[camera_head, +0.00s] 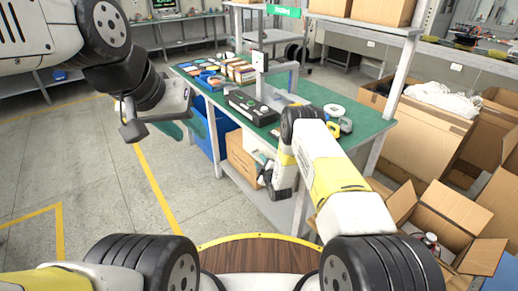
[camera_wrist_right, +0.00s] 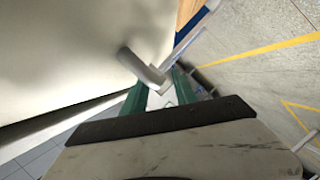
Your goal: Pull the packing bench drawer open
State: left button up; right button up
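The packing bench (camera_head: 306,92) has a green top and stands ahead of me. A large pale panel (camera_wrist_right: 60,60), which looks like the drawer front, fills the left of the right wrist view. A grey bar (camera_wrist_right: 140,68), which looks like its handle, stands out from it. My right gripper (camera_wrist_right: 161,80) has its two green fingers apart, with the bar's near end between or just beyond the tips. Contact cannot be told. In the head view my right arm hides most of the drawer. My left gripper (camera_head: 184,128) hangs left of the bench, its greenish fingers apart and empty.
On the bench are small boxes (camera_head: 240,72), a black device (camera_head: 250,107) and tape rolls (camera_head: 338,118). A blue bin (camera_head: 214,128) and a cardboard box (camera_head: 243,157) sit below. Open cartons (camera_head: 440,215) stand at right. The floor at left is clear.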

jog(key=shift+x, duration=1.25)
grip_shut()
dwell(0.5)
